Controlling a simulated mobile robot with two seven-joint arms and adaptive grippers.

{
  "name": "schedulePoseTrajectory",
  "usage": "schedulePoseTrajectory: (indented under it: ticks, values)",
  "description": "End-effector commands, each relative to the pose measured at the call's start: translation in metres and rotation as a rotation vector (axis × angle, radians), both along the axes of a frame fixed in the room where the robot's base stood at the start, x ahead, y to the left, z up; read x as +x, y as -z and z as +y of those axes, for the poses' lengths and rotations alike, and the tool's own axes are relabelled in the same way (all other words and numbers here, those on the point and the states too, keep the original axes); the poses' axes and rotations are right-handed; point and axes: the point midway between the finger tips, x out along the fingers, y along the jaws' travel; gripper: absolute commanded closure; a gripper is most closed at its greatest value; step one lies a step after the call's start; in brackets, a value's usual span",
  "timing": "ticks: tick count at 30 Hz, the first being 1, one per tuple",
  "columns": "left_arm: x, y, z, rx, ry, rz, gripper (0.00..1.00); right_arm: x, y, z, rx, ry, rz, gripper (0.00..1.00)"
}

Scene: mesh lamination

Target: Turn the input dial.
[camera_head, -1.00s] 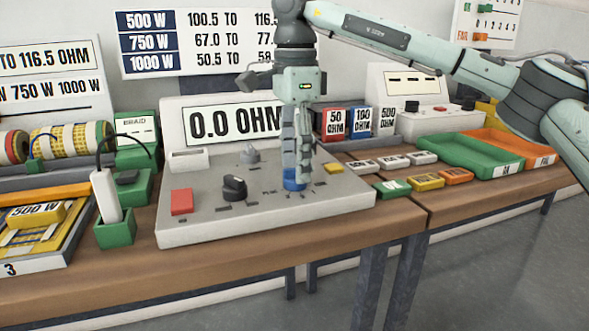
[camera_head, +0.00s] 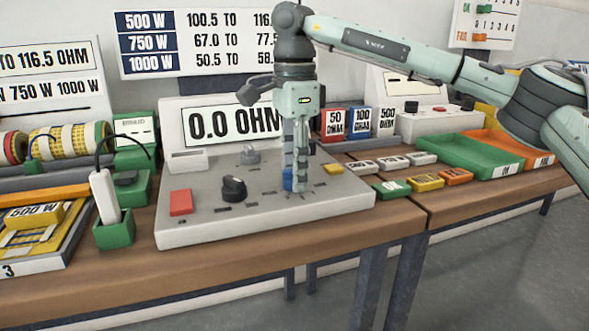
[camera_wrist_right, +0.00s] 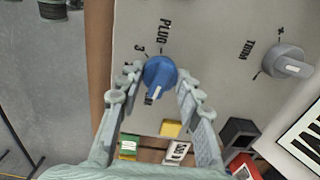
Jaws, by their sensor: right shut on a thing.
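The blue dial (camera_head: 287,182) stands on the front right part of the grey meter console (camera_head: 225,228), partly hidden behind my fingers in the head view. In the right wrist view the blue dial (camera_wrist_right: 160,73) shows a white pointer mark toward the lower side of the picture, with printed labels "PLUG" and "3" around it. My right gripper (camera_head: 295,187) points straight down over it. Its fingers (camera_wrist_right: 161,82) are shut on the blue dial, one on each side. The display (camera_head: 232,124) reads 0.0 OHM. My left gripper is not in view.
On the console are a black knob (camera_head: 233,188), a grey knob (camera_head: 250,155), a red button (camera_head: 181,202) and a yellow block (camera_head: 333,169). A green holder with a white probe (camera_head: 105,195) stands left. Green and orange trays (camera_head: 455,153) lie right.

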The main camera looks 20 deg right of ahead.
Motion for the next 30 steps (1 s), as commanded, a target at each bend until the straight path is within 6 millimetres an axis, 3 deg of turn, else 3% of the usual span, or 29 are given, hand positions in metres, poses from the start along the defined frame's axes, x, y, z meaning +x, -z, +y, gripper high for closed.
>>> schedulePoseTrajectory:
  ticks: [11,30]
  values:
    - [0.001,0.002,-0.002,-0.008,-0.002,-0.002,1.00,0.000,-0.001,0.001,0.001,0.128,0.001,0.94]
    - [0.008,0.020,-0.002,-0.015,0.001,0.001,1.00,0.000,-0.001,0.001,0.001,0.714,0.001,0.94]
